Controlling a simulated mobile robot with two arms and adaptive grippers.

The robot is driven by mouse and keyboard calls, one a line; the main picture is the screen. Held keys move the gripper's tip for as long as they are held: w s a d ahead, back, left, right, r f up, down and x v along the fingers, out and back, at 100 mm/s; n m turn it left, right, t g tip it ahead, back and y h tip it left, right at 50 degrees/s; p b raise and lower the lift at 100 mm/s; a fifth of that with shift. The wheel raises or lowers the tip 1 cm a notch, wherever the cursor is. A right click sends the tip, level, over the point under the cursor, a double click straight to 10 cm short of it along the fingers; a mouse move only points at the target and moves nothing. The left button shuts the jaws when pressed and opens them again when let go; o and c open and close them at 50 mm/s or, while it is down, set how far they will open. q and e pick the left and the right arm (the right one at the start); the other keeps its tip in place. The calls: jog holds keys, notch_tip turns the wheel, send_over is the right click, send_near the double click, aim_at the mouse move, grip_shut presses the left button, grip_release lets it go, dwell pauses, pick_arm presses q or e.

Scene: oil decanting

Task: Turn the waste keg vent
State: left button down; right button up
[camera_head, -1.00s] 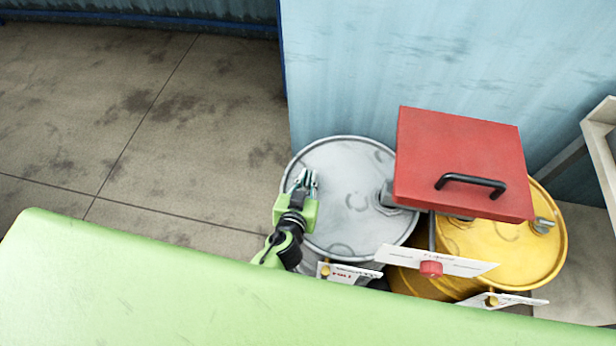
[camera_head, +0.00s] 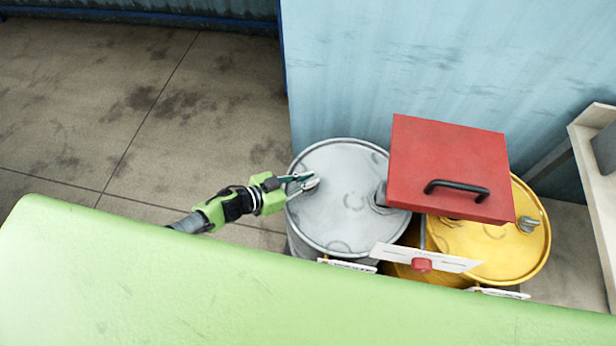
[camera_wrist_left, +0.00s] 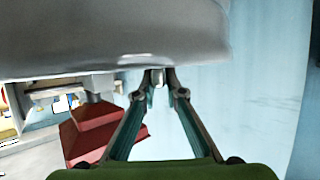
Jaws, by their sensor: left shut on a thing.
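The grey keg (camera_head: 345,225), which I take as the waste keg, stands upright behind the green edge. My left gripper (camera_head: 308,182) comes in from the left, its fingers over the left rim of the keg's lid. It is shut on a small part there, which I take as the vent; the fingers mostly hide it. In the left wrist view, the fingertips (camera_wrist_left: 158,88) close around a small pale piece, the vent (camera_wrist_left: 158,77), by the grey keg's surface (camera_wrist_left: 120,40). My right gripper is not in view.
A yellow keg (camera_head: 490,255) stands to the right, with a grey fitting (camera_head: 528,225) on top. A red box with a black handle (camera_head: 450,155) overhangs both kegs. A green surface (camera_head: 150,270) fills the front. Floor at the left is clear; a blue wall is behind.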

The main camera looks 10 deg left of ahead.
pick_arm(q)
jog(key=shift+w+a+f+m+g+h+b, duration=0.1)
jog(key=shift+m+g+h+b, duration=0.25)
jog(key=shift+m+g, duration=0.15)
jog(key=shift+w+a+f+m+g+h+b, duration=0.1)
jog(key=shift+m+g+h+b, duration=0.2)
jog(key=shift+m+g, duration=0.2)
jog(key=m+g+h+b, duration=0.1)
jog(key=m+g+b, duration=0.1)
jog(key=g+b, duration=0.1)
jog(key=m+g+h+b, duration=0.1)
jog(key=m+g+b, duration=0.2)
jog(key=b, duration=0.1)
jog(key=shift+d+f+m+h+b, duration=0.15)
jog(key=shift+m+h+b, duration=0.1)
jog(key=shift+m+b, duration=0.1)
jog(key=shift+s+r+m+g+b, duration=0.2)
jog(key=shift+m+g+b, duration=0.65)
jog(key=shift+b, duration=0.25)
jog(key=c, duration=2.1)
grip_release()
jog(key=shift+d, duration=0.1)
jog(key=shift+r, duration=0.1)
jog(key=v, duration=1.2)
